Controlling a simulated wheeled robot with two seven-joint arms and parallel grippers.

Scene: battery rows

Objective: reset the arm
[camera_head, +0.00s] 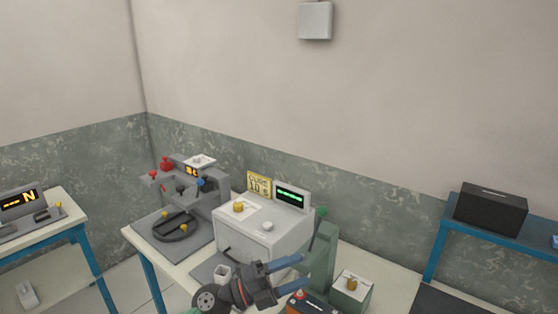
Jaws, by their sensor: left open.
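My left gripper (305,279) is at the bottom centre, in front of the white machine on the table. Its dark body points to the right, and its two blue fingers are spread apart. Nothing shows held between them. A dark box with an orange-red part (297,296) is close to the lower finger; I cannot tell whether they touch. My right gripper is out of the picture.
The table (393,284) holds a white machine (262,231) with a green display, a grey machine with a round dial (176,227), a green post (320,252) and a green box (350,292). A black box (491,208) stands on a blue-framed shelf at right.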

